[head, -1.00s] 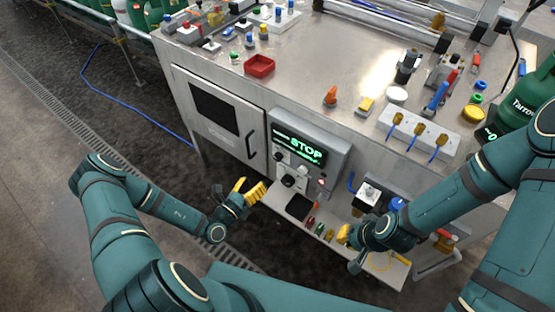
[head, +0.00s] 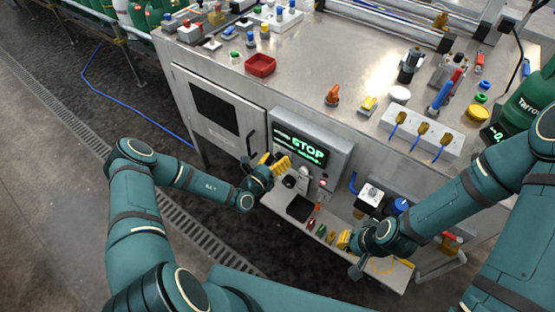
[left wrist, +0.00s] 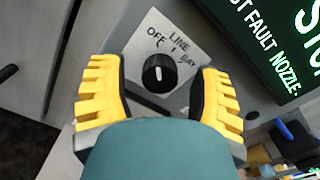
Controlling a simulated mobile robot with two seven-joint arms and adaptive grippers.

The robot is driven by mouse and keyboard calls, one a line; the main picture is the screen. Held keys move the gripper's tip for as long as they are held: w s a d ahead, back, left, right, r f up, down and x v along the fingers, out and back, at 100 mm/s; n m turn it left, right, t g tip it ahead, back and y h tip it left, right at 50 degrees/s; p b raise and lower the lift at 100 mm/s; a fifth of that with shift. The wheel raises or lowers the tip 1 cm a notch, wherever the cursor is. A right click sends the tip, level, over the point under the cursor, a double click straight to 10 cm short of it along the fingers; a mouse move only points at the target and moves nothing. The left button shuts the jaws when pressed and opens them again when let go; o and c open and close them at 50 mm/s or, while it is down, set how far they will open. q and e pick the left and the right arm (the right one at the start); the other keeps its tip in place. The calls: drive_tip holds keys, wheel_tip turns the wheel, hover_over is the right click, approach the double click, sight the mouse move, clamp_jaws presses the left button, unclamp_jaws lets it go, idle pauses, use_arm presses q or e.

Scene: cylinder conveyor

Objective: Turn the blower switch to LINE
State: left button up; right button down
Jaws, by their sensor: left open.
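The blower switch (left wrist: 158,74) is a round black knob on a light plate in the left wrist view. The plate (left wrist: 172,40) is marked OFF, LINE and a third word that looks like BAY. A white mark on the knob points up, roughly toward the lettering; I cannot tell which word exactly. My left gripper (left wrist: 160,95) is open, with its yellow fingers on either side of the knob and apart from it. In the head view my left gripper (head: 272,165) is in front of the control panel. My right gripper (head: 345,242) is near the low shelf; its jaw opening is unclear.
The green display (head: 302,147) reads STOP; in the left wrist view it mentions a fault and nozzle. A cabinet door with a handle (head: 250,142) is left of the panel. A shelf with a black pad (head: 299,208) and small coloured items lies below.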

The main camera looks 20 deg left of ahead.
use_arm(q)
clamp_jaws()
use_arm(e)
drive_tip(key=shift+r, duration=0.1)
